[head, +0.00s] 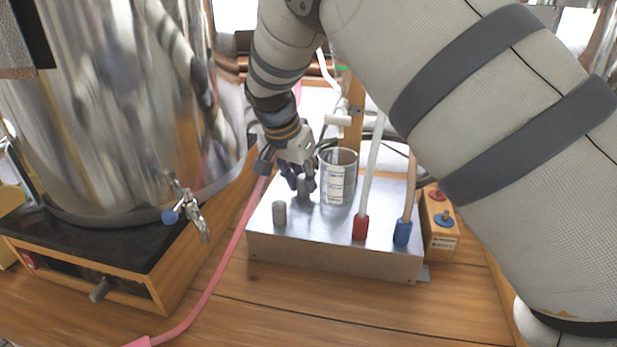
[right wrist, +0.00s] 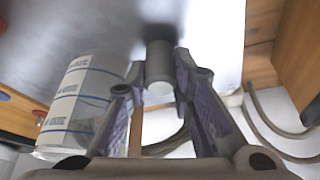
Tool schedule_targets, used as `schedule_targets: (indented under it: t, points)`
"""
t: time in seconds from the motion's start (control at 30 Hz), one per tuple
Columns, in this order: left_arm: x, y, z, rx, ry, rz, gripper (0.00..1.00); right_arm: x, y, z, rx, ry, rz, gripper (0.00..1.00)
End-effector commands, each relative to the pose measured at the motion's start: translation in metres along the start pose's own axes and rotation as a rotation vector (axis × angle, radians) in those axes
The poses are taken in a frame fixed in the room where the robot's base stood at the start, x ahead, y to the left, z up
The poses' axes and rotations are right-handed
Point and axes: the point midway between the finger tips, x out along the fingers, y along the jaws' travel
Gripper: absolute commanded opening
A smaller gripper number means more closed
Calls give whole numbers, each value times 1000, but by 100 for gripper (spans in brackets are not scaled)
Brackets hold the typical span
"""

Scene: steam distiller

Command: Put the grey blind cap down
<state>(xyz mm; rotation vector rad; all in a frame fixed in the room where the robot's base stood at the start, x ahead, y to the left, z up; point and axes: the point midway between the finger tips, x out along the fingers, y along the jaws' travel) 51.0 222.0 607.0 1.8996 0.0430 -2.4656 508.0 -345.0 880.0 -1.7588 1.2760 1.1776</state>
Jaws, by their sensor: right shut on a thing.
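My right gripper (head: 301,179) is shut on a grey blind cap (head: 303,188) over the top of the metal box (head: 330,263). In the right wrist view the grey cap (right wrist: 160,62) is a short, plain cylinder between the two fingertips. It looks upright; I cannot tell whether its base touches the box top. A second, similar grey cap (head: 279,213) stands upright on the box, nearer its front left corner. My left gripper is not in view.
A glass beaker (head: 338,180) stands right beside the gripper. Tubes rise from a red fitting (head: 360,228) and a blue fitting (head: 403,232). A large steel vessel (head: 110,120) with a tap stands left. A pink hose (head: 225,265) crosses the wooden table (head: 330,315).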

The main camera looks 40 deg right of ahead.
Motion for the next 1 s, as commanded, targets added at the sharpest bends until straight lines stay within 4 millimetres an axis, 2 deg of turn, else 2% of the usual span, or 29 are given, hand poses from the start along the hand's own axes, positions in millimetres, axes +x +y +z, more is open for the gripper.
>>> schedule_targets:
  t: [0.4, 0.43, 0.47, 0.77, 0.87, 1.0]
  points:
    - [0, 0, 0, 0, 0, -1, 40, 2, -2, 1, 2, 4, -6, 0]
    - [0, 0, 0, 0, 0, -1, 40, 2, -2, 0, 2, 4, -6, 26]
    - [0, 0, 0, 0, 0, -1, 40, 1, -2, 0, 2, 4, -6, 30]
    - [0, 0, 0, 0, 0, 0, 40, -1, -2, 0, 2, 4, -6, 30]
    - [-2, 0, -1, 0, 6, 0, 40, -17, -3, -2, 3, 6, -10, 30]
    - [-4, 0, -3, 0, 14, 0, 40, -50, -3, -2, 2, 7, -11, 30]
